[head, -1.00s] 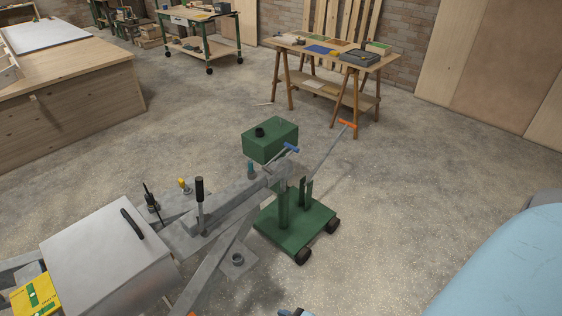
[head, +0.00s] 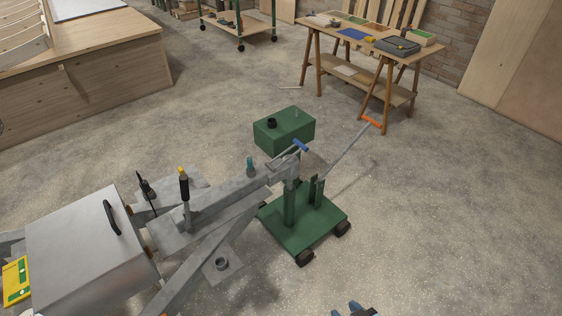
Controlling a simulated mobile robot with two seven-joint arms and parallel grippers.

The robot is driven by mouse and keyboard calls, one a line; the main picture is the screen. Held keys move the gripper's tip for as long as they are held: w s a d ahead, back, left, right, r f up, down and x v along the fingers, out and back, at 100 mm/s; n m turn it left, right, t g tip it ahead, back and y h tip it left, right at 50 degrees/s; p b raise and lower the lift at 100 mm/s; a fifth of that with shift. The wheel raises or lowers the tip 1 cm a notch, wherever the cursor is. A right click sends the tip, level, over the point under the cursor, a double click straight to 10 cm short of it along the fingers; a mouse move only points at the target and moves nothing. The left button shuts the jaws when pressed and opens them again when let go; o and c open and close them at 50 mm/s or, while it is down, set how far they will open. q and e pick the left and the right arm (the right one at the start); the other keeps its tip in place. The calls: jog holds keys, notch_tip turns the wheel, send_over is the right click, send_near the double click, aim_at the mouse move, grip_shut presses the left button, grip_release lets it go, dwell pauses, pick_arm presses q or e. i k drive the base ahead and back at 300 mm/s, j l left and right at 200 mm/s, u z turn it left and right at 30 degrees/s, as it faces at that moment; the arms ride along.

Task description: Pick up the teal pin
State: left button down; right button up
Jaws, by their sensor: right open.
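The teal pin (head: 250,166) stands upright on the grey trailer drawbar (head: 228,196), a little left of the coupling. It is small in the picture, and how it is seated cannot be told. My right gripper (head: 352,308) shows only at the bottom edge, with its blue-tipped fingers apart and nothing seen between them. It is well below and right of the pin in the picture, apart from it. My left gripper is not in view.
The blue handle (head: 300,145) and the green wheeled dolly (head: 300,232) stand right of the pin. A green box (head: 284,130) is behind. A black handle (head: 184,188) rises on the left, by the metal trailer box (head: 85,235). Floor on the right is clear.

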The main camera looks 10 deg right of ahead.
aim_at(251, 166)
jog(key=i+l+u, duration=0.3)
jog(key=u, duration=0.15)
jog(key=i+l+u, duration=0.3)
jog(key=l+u, duration=0.2)
jog(key=i+l+u, duration=0.2)
jog(key=l+u, duration=0.25)
